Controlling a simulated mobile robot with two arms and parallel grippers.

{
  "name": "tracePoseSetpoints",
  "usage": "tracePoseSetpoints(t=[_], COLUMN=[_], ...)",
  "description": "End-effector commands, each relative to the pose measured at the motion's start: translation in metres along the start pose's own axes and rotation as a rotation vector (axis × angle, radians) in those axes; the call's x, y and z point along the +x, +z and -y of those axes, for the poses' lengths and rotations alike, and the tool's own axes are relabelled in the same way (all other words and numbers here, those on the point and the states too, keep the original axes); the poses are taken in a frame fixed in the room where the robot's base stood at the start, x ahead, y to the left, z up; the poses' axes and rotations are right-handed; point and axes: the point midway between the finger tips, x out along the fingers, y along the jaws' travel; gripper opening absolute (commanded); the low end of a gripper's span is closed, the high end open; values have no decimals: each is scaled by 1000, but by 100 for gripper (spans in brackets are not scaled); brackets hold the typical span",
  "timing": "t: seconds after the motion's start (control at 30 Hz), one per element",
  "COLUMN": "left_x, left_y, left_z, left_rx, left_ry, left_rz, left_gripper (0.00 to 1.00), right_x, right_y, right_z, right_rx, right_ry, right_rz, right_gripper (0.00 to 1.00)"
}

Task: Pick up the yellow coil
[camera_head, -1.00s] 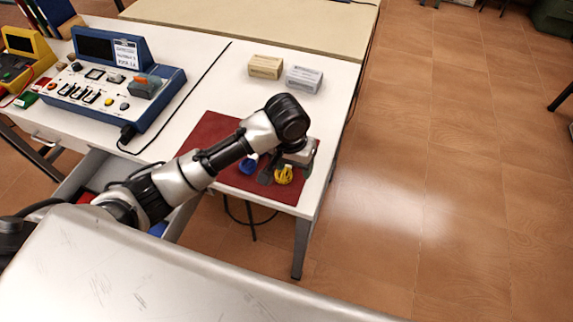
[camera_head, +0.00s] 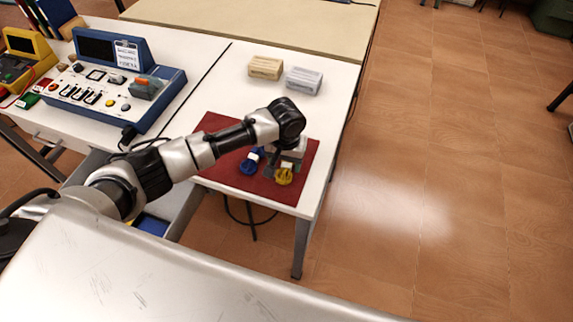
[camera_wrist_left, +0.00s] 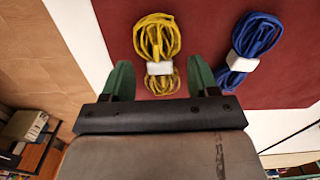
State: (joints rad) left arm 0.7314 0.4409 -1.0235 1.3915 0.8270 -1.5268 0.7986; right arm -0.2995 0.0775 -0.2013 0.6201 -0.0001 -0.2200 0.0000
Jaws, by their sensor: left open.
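The yellow coil (camera_head: 284,176) lies on a dark red mat (camera_head: 222,122) near the right front corner of the white table. In the left wrist view the yellow coil (camera_wrist_left: 157,36) has a white band around it, and its lower part lies between the green fingertips. My left gripper (camera_head: 276,168) is open over the mat, pointing down, with one finger on either side of the yellow coil. In the wrist view the left gripper (camera_wrist_left: 161,82) shows a clear gap on both sides of the coil. My right gripper is in neither view.
A blue coil (camera_head: 250,163) with a white band lies beside the yellow one; it also shows in the wrist view (camera_wrist_left: 256,38). Two small boxes, tan (camera_head: 265,67) and grey (camera_head: 303,80), stand farther back. A blue instrument panel (camera_head: 110,85) stands at left. An open drawer is below the table.

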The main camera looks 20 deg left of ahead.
Motion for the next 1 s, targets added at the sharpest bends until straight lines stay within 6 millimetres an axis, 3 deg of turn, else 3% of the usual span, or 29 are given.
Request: tracePoseSetpoints(t=[0.13, 0.4, 0.77, 1.0], left_x=[17, 21, 20, 19], left_y=[0, 0, 0, 0], left_z=[-1, -1, 0, 0], left_rx=[1, 2, 1, 1], left_ry=[0, 1, 1, 1], left_rz=[1, -1, -1, -1], left_gripper=[60, 60, 6, 6], right_x=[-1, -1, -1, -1], right_y=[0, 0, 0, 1], right_z=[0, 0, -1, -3], right_rx=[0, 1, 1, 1], right_ry=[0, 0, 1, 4], right_rz=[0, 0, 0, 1], right_gripper=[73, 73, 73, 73])
